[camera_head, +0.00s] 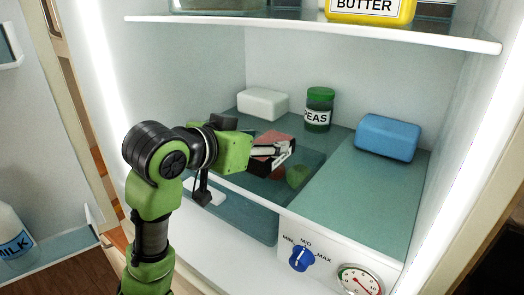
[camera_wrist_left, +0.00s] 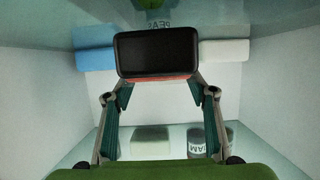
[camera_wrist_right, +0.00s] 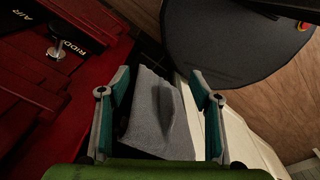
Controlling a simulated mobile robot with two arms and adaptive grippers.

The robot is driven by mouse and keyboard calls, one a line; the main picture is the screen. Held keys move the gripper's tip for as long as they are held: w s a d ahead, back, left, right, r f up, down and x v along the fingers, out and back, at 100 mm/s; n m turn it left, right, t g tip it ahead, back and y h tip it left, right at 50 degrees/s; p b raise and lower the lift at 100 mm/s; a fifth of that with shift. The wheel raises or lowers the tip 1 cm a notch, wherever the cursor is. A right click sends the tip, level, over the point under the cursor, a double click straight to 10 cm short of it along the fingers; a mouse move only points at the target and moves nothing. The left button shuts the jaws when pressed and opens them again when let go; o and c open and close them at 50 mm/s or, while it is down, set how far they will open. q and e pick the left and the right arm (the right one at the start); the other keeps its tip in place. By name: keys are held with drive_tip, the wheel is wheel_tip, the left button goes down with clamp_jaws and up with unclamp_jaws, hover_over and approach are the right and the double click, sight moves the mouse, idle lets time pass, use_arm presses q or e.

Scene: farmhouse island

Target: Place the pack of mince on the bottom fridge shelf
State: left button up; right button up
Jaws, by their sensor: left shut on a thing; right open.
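The pack of mince is a dark tray (camera_wrist_left: 156,54) with a red edge in the left wrist view. In the head view its reddish part (camera_head: 270,138) shows behind my left gripper (camera_head: 284,152), which is shut on it. The gripper is inside the fridge, over the left part of the glass bottom shelf (camera_head: 352,195). The gripper hides part of the pack, and I cannot tell whether the pack touches the shelf. My right gripper (camera_wrist_right: 158,105) is open, outside the head view, with a grey cloth-like thing (camera_wrist_right: 152,112) beyond its fingers.
A white box (camera_head: 263,104), a peas jar (camera_head: 319,110) and a blue box (camera_head: 388,138) stand along the back and right of the shelf. The upper shelf (camera_head: 300,27) holds a butter tub (camera_head: 371,8). A knob (camera_head: 302,258) and dial (camera_head: 358,280) sit at the front below.

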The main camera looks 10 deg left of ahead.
use_arm(q)
wheel_tip(320, 180, down, 2)
drive_tip(key=shift+f+p, duration=0.15)
drive_tip(key=shift+p, duration=0.4)
drive_tip(key=shift+s+f, duration=0.1)
drive_tip(key=shift+f, duration=0.2)
use_arm(e)
drive_tip(key=shift+w+a+r, duration=0.3)
drive_tip(key=shift+a+r, duration=0.15)
drive_tip(key=shift+r, duration=0.25)
use_arm(q)
drive_tip(key=o, duration=1.4)
use_arm(e)
drive_tip(key=shift+d, duration=0.15)
use_arm(q)
drive_tip(key=shift+s+a+r, duration=0.2)
drive_tip(key=shift+s, duration=0.15)
drive_tip(key=shift+b+v, duration=3.5)
drive_tip(key=shift+v, duration=2.05)
use_arm(e)
wheel_tip(320, 180, down, 7)
